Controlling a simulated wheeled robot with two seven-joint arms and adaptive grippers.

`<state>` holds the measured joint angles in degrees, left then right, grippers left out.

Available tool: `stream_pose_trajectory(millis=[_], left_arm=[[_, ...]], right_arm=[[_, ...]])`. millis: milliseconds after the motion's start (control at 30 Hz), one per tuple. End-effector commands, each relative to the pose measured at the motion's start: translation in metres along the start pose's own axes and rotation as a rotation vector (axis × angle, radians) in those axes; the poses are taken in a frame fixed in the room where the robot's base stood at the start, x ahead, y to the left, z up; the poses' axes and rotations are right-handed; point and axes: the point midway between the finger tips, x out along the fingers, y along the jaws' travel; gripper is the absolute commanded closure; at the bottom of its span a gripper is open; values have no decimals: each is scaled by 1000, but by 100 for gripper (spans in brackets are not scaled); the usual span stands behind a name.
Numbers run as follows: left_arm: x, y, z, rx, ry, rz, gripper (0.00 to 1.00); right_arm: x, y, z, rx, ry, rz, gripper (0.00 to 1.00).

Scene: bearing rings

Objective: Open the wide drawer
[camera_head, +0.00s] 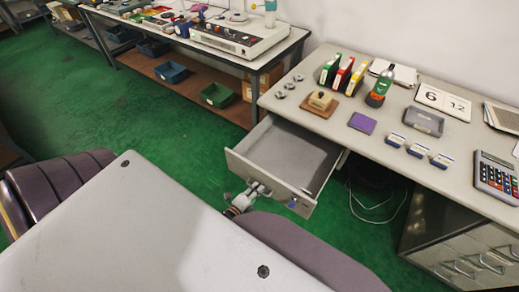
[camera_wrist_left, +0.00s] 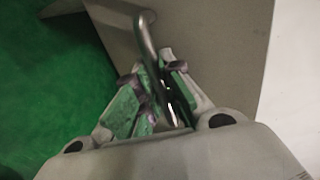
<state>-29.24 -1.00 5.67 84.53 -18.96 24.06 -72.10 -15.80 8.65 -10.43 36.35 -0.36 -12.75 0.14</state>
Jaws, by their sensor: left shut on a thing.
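The wide drawer (camera_head: 268,174) under the left part of the grey desk stands pulled out, and its empty inside shows in the head view. My left gripper (camera_head: 253,188) is at the drawer's front face, low in the picture. In the left wrist view my left gripper (camera_wrist_left: 165,90) is shut on the curved metal handle (camera_wrist_left: 146,40), which runs between its fingers. The grey drawer front (camera_wrist_left: 215,45) is behind the handle. My own body hides part of the arm in the head view. My right gripper is not in view.
On the desk (camera_head: 325,122) are bearing rings (camera_head: 289,86), coloured binders (camera_head: 343,72), a stamp (camera_head: 320,100), a purple pad (camera_head: 362,123) and a calculator (camera_head: 495,173). A drawer cabinet (camera_head: 465,250) stands at the right. Green floor (camera_head: 180,130) is clear left of the drawer.

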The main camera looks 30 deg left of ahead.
Motion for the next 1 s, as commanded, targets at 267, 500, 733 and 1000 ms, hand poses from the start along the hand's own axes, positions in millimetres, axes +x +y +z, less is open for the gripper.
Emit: stream_pose_trajectory(millis=[267,500,733,1000], left_arm=[[-2,2,-1,-1,1,2,100],[-1,1,0,0,1,1,71],[-1,1,0,0,0,0,69],[-4,1,0,0,0,0,69]], right_arm=[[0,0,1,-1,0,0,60],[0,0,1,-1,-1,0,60],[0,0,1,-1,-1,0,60],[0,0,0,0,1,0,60]])
